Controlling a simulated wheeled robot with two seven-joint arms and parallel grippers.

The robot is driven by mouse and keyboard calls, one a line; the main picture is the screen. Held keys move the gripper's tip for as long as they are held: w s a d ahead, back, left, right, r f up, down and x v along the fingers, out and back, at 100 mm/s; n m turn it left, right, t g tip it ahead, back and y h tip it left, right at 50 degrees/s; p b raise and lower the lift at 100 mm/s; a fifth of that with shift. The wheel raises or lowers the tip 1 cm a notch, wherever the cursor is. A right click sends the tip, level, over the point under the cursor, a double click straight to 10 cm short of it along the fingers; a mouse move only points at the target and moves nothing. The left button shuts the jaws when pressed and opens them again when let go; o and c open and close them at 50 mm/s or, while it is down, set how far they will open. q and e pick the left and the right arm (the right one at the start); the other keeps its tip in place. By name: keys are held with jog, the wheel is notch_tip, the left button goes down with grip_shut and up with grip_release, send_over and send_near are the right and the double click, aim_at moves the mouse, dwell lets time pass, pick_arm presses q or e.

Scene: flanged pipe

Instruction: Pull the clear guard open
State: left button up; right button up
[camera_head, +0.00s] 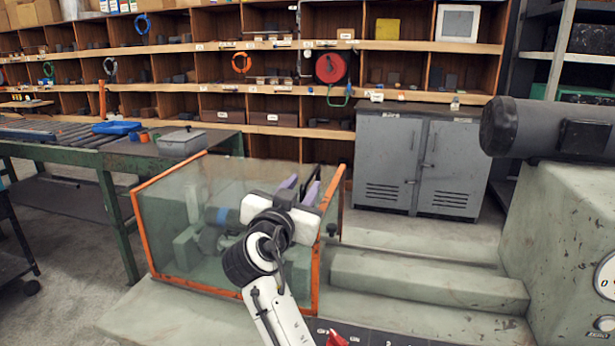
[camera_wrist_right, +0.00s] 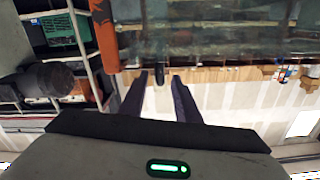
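The clear guard (camera_head: 180,215) is a see-through box-shaped panel with orange edges, standing over the grey machine bed. A small black knob (camera_head: 332,230) sits at its right orange edge. My right gripper (camera_head: 302,187) is in front of the guard's right part, left of the knob in the head view. Its two purple-grey fingers are apart with nothing held. The guard's orange edge (camera_wrist_right: 104,36) is at upper left there. My left gripper is not in view.
The grey machine housing (camera_head: 565,235) with a dark cylinder (camera_head: 550,128) stands at right. A stepped bed (camera_head: 430,280) lies right of the guard. A grey cabinet (camera_head: 398,160) and shelves stand behind.

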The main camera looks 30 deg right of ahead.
aim_at(307, 178)
jog(key=shift+p+x, duration=0.3)
jog(key=shift+x, duration=1.6)
grip_shut()
